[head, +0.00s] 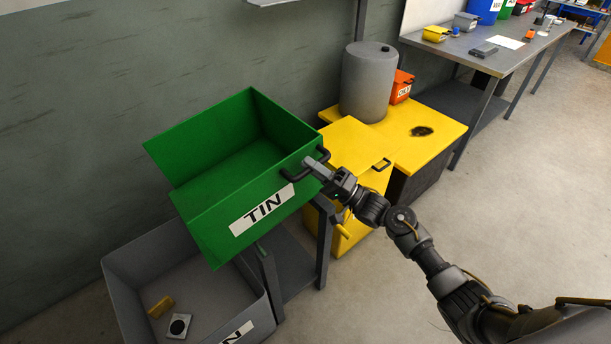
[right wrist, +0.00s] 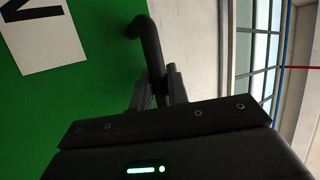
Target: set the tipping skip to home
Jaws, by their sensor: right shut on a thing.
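The tipping skip (head: 215,185) is a green open box with a white TIN label, in the middle left of the head view. It sits tilted on a dark stand, its low side toward the left and front. A black handle sticks out from its right side. My right gripper (head: 318,168) is shut on this handle (right wrist: 150,55), which runs between its two fingers in the right wrist view. The skip's green wall and part of the label show beside it there. The skip looks empty inside. My left gripper is not in view.
A grey bin (head: 130,275) with a yellow piece and a small metal piece inside stands below the skip's low side. A yellow cabinet (head: 440,135) with a grey drum (head: 367,85) stands behind right. A workbench runs along the wall; the floor at right is clear.

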